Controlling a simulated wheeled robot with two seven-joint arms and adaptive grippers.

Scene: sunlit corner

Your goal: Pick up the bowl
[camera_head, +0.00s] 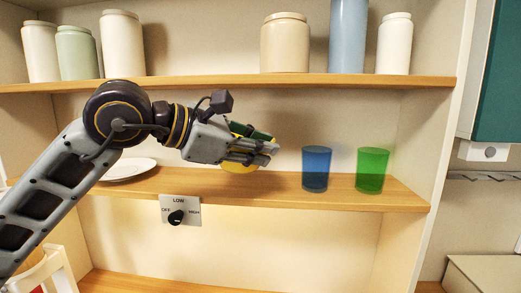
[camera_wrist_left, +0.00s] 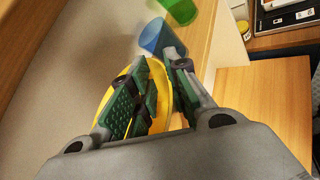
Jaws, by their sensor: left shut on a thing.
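The yellow bowl (camera_head: 238,167) is on or just above the middle shelf, mostly hidden behind my left gripper (camera_head: 272,149) in the head view. The bowl (camera_wrist_left: 159,92) also shows in the left wrist view, between and around the fingers. My left gripper (camera_wrist_left: 163,85) is shut on the bowl's wall, with green pads on its fingers. I cannot tell whether the bowl touches the shelf. My right gripper is in neither view.
A blue glass (camera_head: 316,169) and a green glass (camera_head: 372,170) stand right of the bowl on the middle shelf (camera_head: 340,197). A white plate (camera_head: 129,169) lies left, behind my arm. Several jars stand on the upper shelf (camera_head: 220,80). A dial (camera_head: 177,216) is below.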

